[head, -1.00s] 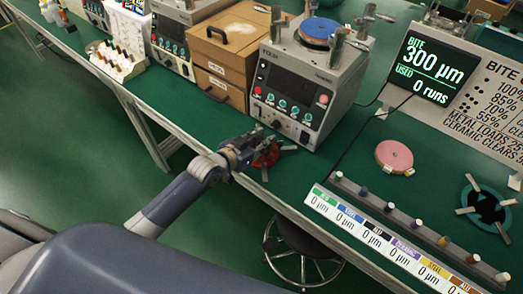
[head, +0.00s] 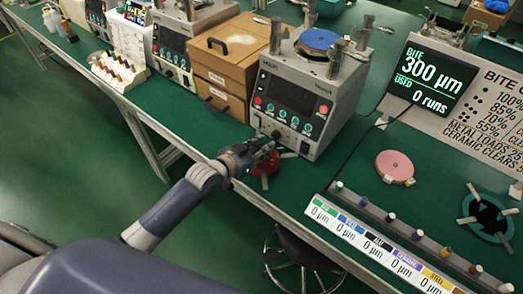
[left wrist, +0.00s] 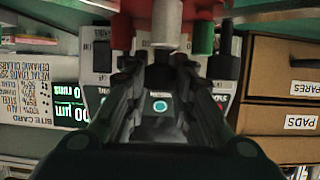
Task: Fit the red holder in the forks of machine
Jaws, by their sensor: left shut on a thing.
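My left gripper (head: 266,147) is shut in front of the grey machine (head: 296,92), low over the bench edge. The machine carries a blue disc (head: 317,39) on top, between upright posts with metal arms. My right gripper is not in view.
A wooden drawer box (head: 228,70) stands left of the machine, with another machine (head: 174,48) beyond it. To the right are a pink disc (head: 395,166), a row of coloured pegs (head: 390,217) and a teal ring (head: 488,216). Bare green bench lies between the machine and the pegs.

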